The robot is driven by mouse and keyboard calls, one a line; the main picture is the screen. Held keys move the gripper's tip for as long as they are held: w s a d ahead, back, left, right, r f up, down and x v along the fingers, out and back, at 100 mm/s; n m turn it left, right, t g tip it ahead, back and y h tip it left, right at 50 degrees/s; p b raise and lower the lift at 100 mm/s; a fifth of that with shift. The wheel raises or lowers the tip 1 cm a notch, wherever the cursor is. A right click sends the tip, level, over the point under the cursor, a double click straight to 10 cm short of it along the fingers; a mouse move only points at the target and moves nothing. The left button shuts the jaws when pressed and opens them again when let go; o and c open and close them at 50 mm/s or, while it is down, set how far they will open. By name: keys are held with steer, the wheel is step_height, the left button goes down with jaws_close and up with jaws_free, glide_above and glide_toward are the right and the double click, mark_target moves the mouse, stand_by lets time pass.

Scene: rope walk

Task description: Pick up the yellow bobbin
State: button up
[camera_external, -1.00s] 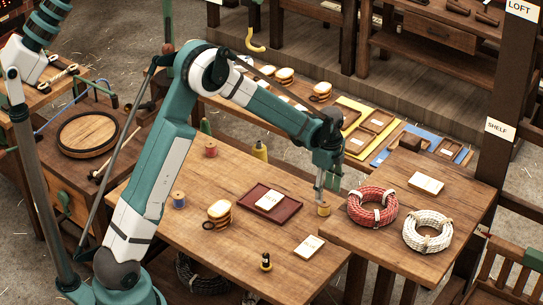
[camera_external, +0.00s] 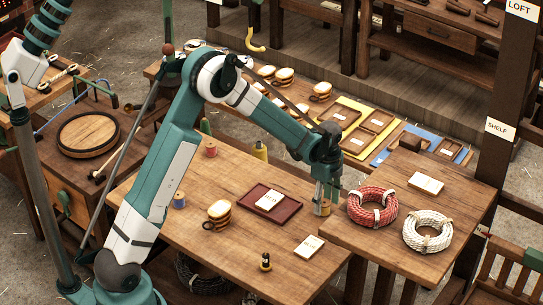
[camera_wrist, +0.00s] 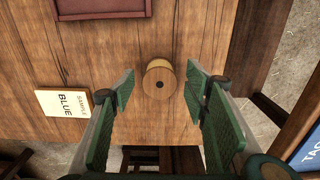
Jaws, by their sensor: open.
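The yellow bobbin (camera_external: 325,209), a small spool with a wooden-looking top, stands upright near the right edge of the wooden table.
A dark red tray (camera_external: 288,213) with a card lies left of the bobbin. A sample card (camera_external: 309,246) lies nearer the front. Red rope (camera_external: 372,205) and white rope (camera_external: 427,231) coils lie on the raised table to the right. Red (camera_external: 211,148) and blue (camera_external: 179,200) bobbins stand further left.

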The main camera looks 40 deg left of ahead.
steer(key=shift+f, duration=0.4)
steer(key=c, duration=1)
